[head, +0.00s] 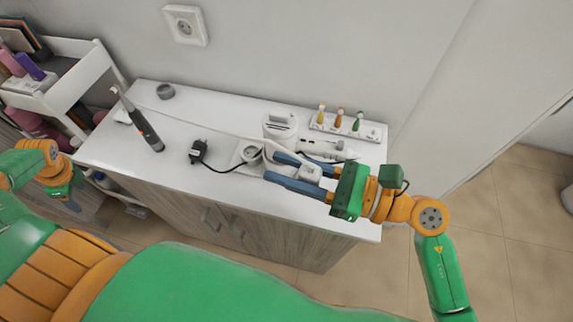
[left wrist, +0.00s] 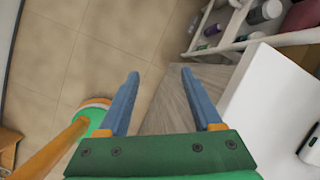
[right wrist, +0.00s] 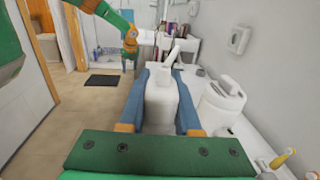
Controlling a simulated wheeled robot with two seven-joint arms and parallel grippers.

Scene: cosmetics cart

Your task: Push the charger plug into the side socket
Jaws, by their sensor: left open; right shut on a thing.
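The black charger plug (head: 198,150) lies on the white counter, its black cable running right towards a white block with a round socket face (head: 249,152). My right gripper (head: 270,166) is shut on a white block-like body (head: 309,172) low over the counter; it also shows between the fingers in the right wrist view (right wrist: 161,96). I cannot tell whether this body and the socket face are one piece. My left gripper (head: 70,200) is off the counter's left end, away from the plug; its fingers (left wrist: 160,72) are open and empty in the left wrist view.
A dark electric toothbrush (head: 147,130) stands left of the plug, with a small grey ring (head: 165,91) behind. A white device (head: 280,125) and a holder with coloured brush heads (head: 350,128) stand at the back right. A wall socket (head: 185,25) is above. The front-left counter is clear.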

